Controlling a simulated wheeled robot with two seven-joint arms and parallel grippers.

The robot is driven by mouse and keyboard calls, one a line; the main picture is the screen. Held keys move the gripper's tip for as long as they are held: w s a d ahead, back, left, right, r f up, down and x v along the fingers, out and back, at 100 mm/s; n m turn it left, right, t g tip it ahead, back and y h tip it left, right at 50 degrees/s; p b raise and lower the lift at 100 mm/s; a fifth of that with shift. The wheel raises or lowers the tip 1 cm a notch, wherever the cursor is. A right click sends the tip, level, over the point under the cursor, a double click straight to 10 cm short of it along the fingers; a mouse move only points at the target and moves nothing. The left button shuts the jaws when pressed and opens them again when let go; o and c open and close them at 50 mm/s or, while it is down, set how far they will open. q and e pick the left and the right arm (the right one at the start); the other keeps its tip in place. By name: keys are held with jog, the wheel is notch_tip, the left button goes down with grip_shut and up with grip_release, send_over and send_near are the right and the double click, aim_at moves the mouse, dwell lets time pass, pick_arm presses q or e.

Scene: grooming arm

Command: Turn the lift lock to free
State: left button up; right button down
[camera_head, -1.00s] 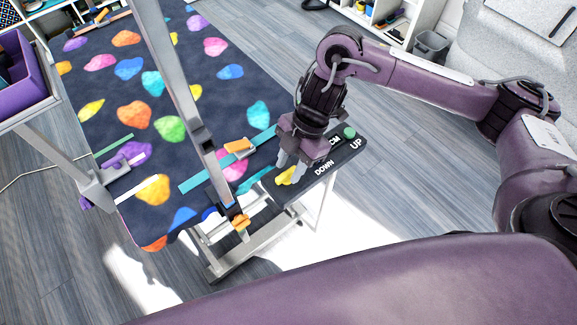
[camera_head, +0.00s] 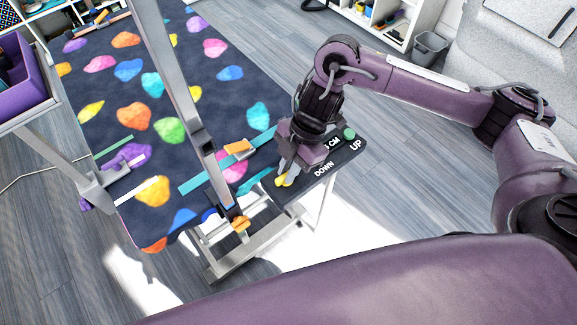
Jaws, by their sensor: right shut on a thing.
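The lift lock is a small yellow knob (camera_head: 280,181) on the dark control panel (camera_head: 322,178) at the near right corner of the grooming table. The panel bears the words DOWN and UP, a small display partly hidden by my gripper, and a green button (camera_head: 349,133). My right gripper (camera_head: 286,178) points down at the panel with its pale fingers shut on the yellow knob. The fingers hide part of the knob, and its lock marking cannot be read. My left gripper is not in view.
The grooming table (camera_head: 205,103) has a dark top with colourful heart-like spots. A grey metal post (camera_head: 178,85) with an orange clamp rises beside my right gripper. A purple bin (camera_head: 22,78) stands at the left.

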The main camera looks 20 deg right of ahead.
jog(key=shift+s+r+m+p, duration=0.1)
jog(key=shift+r+m+p, duration=0.05)
jog(key=shift+m+p, duration=0.3)
jog(key=m+t+p, duration=0.1)
jog(key=m+p, duration=0.3)
jog(key=p, duration=0.1)
jog(key=m+t+h+p, duration=0.1)
jog(key=m+t+p, duration=0.1)
jog(key=m+p, duration=0.2)
jog(key=m+t+p, duration=0.1)
jog(key=m+p, duration=0.3)
jog(key=p, duration=0.2)
jog(key=shift+s+a+r+t, duration=0.15)
jog(key=shift+s+t, duration=0.15)
jog(key=shift+s, duration=0.05)
jog(key=m+h+p, duration=0.1)
jog(key=m+p, duration=0.1)
jog(key=m, duration=0.1)
jog(key=shift+t, duration=0.3)
jog(key=shift+a+f+m+h+p, duration=0.15)
jog(key=shift+m+h+p, duration=0.25)
jog(key=shift+m+p, duration=0.4)
jog(key=shift+w+f+m+t, duration=0.1)
jog(key=shift+m+t, duration=0.15)
jog(key=shift+t, duration=0.05)
jog(key=c, duration=1.4)
grip_release()
jog(key=shift+c, duration=0.2)
